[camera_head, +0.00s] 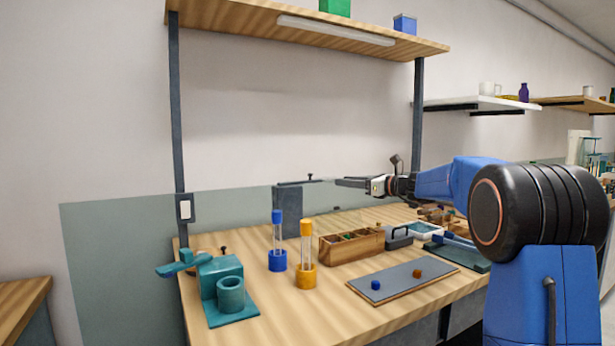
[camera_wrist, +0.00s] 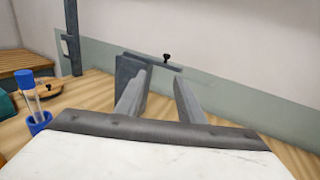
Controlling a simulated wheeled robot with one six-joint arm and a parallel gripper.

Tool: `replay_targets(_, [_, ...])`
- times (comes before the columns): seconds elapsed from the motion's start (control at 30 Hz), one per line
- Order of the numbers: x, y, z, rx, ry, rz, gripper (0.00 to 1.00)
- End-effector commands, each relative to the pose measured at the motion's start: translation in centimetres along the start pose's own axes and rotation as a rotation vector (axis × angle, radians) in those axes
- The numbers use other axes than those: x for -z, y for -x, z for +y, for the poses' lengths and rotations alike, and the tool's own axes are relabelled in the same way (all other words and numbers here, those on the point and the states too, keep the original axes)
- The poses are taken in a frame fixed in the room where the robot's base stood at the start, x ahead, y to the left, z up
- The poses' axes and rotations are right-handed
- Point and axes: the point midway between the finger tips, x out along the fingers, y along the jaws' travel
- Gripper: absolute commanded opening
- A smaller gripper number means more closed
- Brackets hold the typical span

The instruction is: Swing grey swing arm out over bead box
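The grey swing arm (camera_head: 299,182) is a thin bar on top of a grey upright post (camera_head: 289,214) at the back of the bench. It points right and carries a black knob (camera_head: 310,177) near its free end. The wrist view shows the bar (camera_wrist: 152,61) and knob (camera_wrist: 166,58) ahead of my fingers. The bead box (camera_head: 352,252) is a wooden compartment box, right of and nearer than the post. My gripper (camera_head: 338,182) is open and empty, at about the bar's height, right of its free end. It also shows in the wrist view (camera_wrist: 158,82).
A blue-capped tube (camera_head: 278,243) and an orange-capped tube (camera_head: 306,255) stand left of the box. A teal fixture (camera_head: 222,285) is at the front left. Tool trays stand right.

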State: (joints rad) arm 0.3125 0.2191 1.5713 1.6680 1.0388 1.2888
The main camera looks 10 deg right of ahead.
Motion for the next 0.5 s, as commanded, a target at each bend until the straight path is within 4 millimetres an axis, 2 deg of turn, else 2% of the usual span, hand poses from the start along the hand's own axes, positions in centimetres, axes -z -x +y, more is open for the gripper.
replay_targets(0.1, [-0.3,-0.2,-1.3,0.012,-0.039,-0.025,0.35])
replay_targets(0.27, [-0.3,-1.2,-1.5,0.012,-0.048,-0.031,0.35])
replay_targets(0.5, [-0.4,-5.0,-1.5,0.010,-0.046,-0.029,0.35])
